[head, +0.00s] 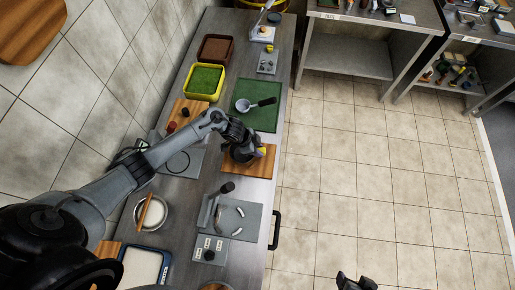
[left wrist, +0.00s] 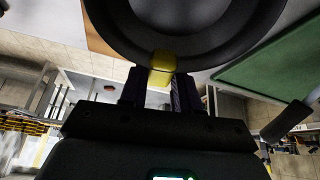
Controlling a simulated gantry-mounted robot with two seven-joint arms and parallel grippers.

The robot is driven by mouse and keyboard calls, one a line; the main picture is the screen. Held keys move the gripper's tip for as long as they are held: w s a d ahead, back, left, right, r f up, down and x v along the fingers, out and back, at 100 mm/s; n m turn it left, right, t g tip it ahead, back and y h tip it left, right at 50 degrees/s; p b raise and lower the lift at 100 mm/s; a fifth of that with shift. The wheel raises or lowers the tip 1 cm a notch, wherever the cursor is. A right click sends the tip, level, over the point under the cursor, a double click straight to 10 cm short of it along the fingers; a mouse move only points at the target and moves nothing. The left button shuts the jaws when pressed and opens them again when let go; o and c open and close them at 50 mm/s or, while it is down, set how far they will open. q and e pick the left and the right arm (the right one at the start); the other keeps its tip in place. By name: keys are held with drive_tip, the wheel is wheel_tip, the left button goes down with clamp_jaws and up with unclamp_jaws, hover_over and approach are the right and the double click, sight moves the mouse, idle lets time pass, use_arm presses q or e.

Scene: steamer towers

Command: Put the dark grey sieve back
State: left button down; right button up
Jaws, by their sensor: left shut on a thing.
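My left gripper (head: 252,146) is shut on a yellow tab (left wrist: 162,68) at the edge of a dark grey round thing, which looks like the dark grey sieve (left wrist: 230,46). In the head view the sieve (head: 243,154) is over a wooden board (head: 236,171), partly hidden by my gripper. I cannot tell whether it touches the board. A light grey ladle-like bowl (head: 243,105) with a dark handle lies on the green mat (head: 262,121) beyond. My right gripper (head: 356,283) shows only at the bottom edge, over the floor.
Along the bench stand a yellow tray (head: 203,82) with green filling, a brown tray (head: 215,49) and a white bowl (head: 153,214) with a wooden stick. A grey plate (head: 233,219) with small parts lies nearer. Tiled floor (head: 380,170) is clear at right.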

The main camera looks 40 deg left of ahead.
use_arm(q)
drive_tip(key=shift+f+b, duration=0.45)
drive_tip(key=shift+f, duration=0.2)
drive_tip(key=c, duration=0.7)
unclamp_jaws()
drive_tip(key=shift+c, duration=0.2)
drive_tip(key=shift+r, duration=0.1)
drive_tip(key=p+v, duration=0.1)
drive_tip(key=v, duration=0.9)
drive_tip(key=shift+s+a+r, duration=0.1)
drive_tip(key=shift+a+r, duration=0.1)
drive_tip(key=shift+r, duration=0.1)
